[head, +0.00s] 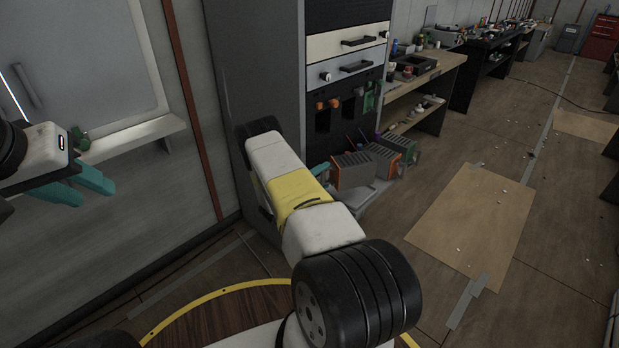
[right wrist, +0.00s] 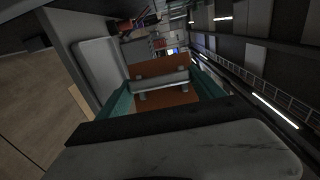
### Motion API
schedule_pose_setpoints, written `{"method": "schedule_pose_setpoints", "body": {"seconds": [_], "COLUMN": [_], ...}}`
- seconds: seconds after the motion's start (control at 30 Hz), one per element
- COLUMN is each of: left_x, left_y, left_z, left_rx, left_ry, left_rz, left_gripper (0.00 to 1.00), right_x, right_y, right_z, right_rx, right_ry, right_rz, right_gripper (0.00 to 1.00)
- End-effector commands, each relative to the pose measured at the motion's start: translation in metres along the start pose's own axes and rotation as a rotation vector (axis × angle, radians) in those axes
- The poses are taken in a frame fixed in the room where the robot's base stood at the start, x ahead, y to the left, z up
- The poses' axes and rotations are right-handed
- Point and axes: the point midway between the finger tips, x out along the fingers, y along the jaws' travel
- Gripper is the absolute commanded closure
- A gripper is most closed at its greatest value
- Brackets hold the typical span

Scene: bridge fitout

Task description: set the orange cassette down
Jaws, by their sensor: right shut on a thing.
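The orange cassette (head: 354,171) has a grey ribbed top and an orange side. It sits low in front of the tall cabinet, at the left end of a row of similar cassettes. My right gripper (head: 322,171) is beside it, mostly hidden behind my own arm. In the right wrist view, the orange face (right wrist: 155,68) fills the space between the teal fingers of my right gripper (right wrist: 163,88), which is shut on its pale handle bar (right wrist: 160,83). Whether the cassette's underside touches anything is hidden. My left gripper (head: 85,184) is at the far left, its teal fingers apart and empty.
Another orange-sided cassette (head: 384,158) and a green one (head: 400,145) stand close to its right. The tall cabinet (head: 348,45) with drawers and dark slots rises behind. Cluttered benches (head: 425,75) run back along the wall. The floor panel (head: 470,220) at right is largely clear.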

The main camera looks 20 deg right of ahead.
Motion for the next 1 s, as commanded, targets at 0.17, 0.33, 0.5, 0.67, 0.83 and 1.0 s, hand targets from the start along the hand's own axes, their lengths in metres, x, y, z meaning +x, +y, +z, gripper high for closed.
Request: {"method": "schedule_pose_setpoints", "body": {"seconds": [0.17, 0.33, 0.5, 0.67, 0.83, 1.0], "left_x": [0.0, 0.0, 0.0, 0.0, 0.0, 0.0], "left_y": [0.0, 0.0, 0.0, 0.0, 0.0, 0.0], "left_z": [0.0, 0.0, 0.0, 0.0, 0.0, 0.0], "left_rx": [0.0, 0.0, 0.0, 0.0, 0.0, 0.0], "left_ry": [0.0, 0.0, 0.0, 0.0, 0.0, 0.0], "left_rz": [0.0, 0.0, 0.0, 0.0, 0.0, 0.0], "left_gripper": [0.64, 0.64, 0.64, 0.64, 0.64, 0.64], "right_x": [0.001, 0.001, 0.001, 0.001, 0.0, 0.0], "right_y": [0.018, 0.038, 0.058, 0.06, 0.06, 0.065], "right_z": [0.001, -0.001, 0.0, 0.001, 0.001, 0.001], "right_rx": [0.002, 0.001, 0.002, 0.003, 0.002, 0.001], "right_ry": [0.0, 0.001, -0.001, -0.001, -0.001, -0.002], "right_rz": [-0.005, -0.004, -0.006, -0.006, -0.006, -0.006], "right_gripper": [0.96, 0.96, 0.96, 0.96, 0.96, 0.96]}}
